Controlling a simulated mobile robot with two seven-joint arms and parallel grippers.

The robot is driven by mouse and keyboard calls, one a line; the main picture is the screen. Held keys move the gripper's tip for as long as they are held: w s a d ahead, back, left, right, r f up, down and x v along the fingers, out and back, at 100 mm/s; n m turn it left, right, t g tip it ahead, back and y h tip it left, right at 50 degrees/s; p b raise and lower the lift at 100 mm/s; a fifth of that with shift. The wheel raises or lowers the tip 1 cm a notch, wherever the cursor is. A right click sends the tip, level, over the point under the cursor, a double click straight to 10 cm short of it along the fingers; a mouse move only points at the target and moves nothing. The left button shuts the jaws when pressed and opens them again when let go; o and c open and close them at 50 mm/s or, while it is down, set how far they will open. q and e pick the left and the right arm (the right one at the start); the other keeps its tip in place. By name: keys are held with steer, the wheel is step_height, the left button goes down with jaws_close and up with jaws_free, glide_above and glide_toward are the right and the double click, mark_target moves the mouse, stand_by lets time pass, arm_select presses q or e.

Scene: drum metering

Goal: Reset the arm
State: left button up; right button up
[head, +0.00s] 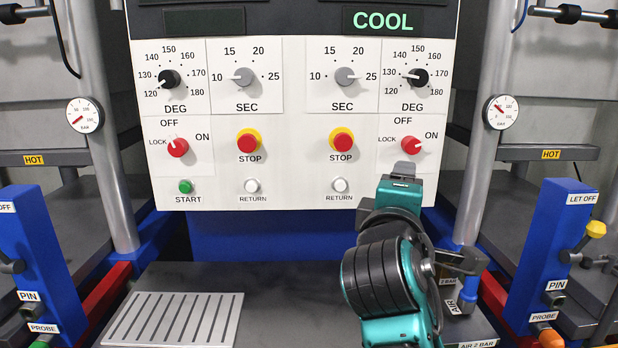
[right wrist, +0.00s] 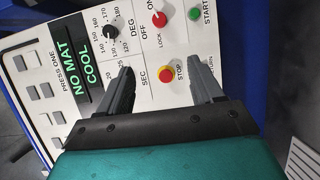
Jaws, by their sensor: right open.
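My right arm is teal and black and reaches up in front of the right part of the white control panel (head: 292,105) in the head view. My right gripper (head: 406,172) is just below the right red LOCK/ON knob (head: 411,145) there. In the right wrist view the right gripper (right wrist: 160,68) is open and empty. Its two dark fingers are apart, with a red and yellow STOP button (right wrist: 166,74) showing between them. I cannot tell how far the fingertips are from the panel. My left gripper is not in view.
A slotted metal plate (head: 172,321) lies on the dark bench at left. Blue posts (head: 38,262) (head: 548,245) stand at both sides, beside silver columns and gauges. A small blue fitting marked AIR (head: 467,293) is right of my arm. The bench between plate and arm is clear.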

steer(key=d+n+t+h, duration=0.1)
steer(key=d+n+h, duration=0.4)
steer(key=d, duration=1.4)
steer(key=s+a+f+m+g+y, duration=0.1)
steer(key=s+f+g+y, duration=0.3)
steer(key=f, duration=1)
steer(key=s+a+f+m+y, duration=0.15)
steer(key=f+y, duration=0.35)
steer(key=f, duration=1)
steer(key=s+a+f+m+g+y, duration=0.2)
steer(key=s+f+m+g+y, duration=0.2)
steer(key=s+f+m, duration=0.85)
steer(key=s+a+f+m, duration=0.1)
steer(key=s+a+f, duration=0.1)
steer(key=a, duration=0.8)
steer(key=shift+s+t, duration=0.4)
steer(key=shift+s, duration=0.2)
